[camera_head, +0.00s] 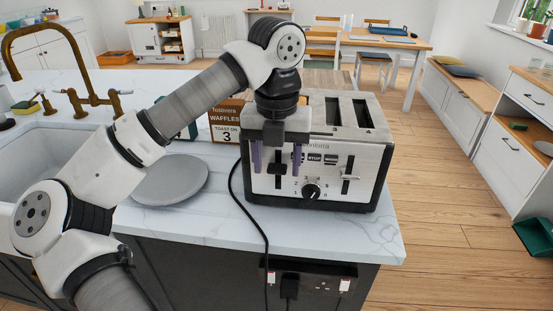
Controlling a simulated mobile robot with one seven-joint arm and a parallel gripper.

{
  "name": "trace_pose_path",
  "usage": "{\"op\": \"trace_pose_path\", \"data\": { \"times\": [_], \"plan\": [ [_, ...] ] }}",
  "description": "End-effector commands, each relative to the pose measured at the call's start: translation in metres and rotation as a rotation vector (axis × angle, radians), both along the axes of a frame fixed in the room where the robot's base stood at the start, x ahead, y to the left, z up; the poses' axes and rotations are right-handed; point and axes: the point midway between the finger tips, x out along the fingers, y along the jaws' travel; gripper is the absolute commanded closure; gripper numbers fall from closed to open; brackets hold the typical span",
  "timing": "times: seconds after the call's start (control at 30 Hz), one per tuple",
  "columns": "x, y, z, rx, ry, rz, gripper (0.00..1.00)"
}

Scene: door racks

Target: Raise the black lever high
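A silver toaster (330,190) with black sides stands on the counter, its front facing me. One black lever (277,169) is on the left of its front, in a vertical slot. A second black lever (350,178) is on the right, slightly lower in the picture. A round black knob (311,191) sits between them. My gripper (277,163) points down at the toaster's left front. Its two purple fingers are apart, one on each side of the left lever. I cannot tell whether they touch it. The gripper body hides the toaster's upper left part.
A round grey plate (170,181) lies left of the toaster. A waffle box (226,122) stands behind it. The sink (45,160) and brass tap (80,97) are at the left. A black cable (240,200) hangs over the counter's front edge to sockets below.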

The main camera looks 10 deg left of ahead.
Motion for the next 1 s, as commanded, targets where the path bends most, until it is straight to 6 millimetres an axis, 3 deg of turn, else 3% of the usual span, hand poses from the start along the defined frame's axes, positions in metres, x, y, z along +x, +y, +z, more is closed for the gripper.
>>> {"op": "trace_pose_path", "data": {
  "times": [0.03, 0.4, 0.53, 0.73, 1.0],
  "plan": [
    [0.0, 0.0, 0.0, 0.0, 0.0, 0.0, 0.54],
    [0.0, 0.0, 0.0, 0.0, 0.0, -0.001, 1.0],
    [0.0, 0.0, 0.003, 0.0, -0.001, 0.0, 1.0],
    [0.0, 0.0, 0.028, 0.002, -0.002, 0.0, 1.0],
    [0.0, 0.0, 0.028, -0.001, -0.002, 0.0, 1.0]
  ]
}}
